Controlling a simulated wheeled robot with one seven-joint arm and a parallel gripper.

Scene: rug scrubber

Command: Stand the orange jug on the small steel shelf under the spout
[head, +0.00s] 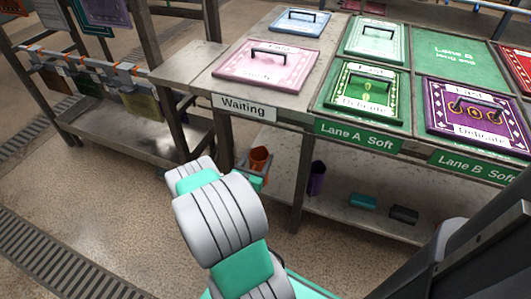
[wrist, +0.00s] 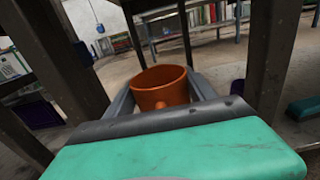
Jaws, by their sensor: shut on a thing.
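The orange jug (head: 258,158) is between the fingers of my gripper (head: 252,178), beside the legs of the Waiting table. In the wrist view the jug (wrist: 160,84) shows its open round mouth, with one grey finger on each side of its body. My gripper (wrist: 160,98) is shut on it. The jug looks roughly upright. Its base is hidden behind the gripper body, so I cannot tell what is beneath it. I cannot pick out the spout or its small steel shelf in either view.
The Waiting table (head: 200,85) carries framed rug panels and has dark legs close to my gripper. On its lower shelf stand a purple container (head: 317,178), a teal block (head: 362,201) and a dark block (head: 404,214). Open floor (head: 130,205) lies to the left.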

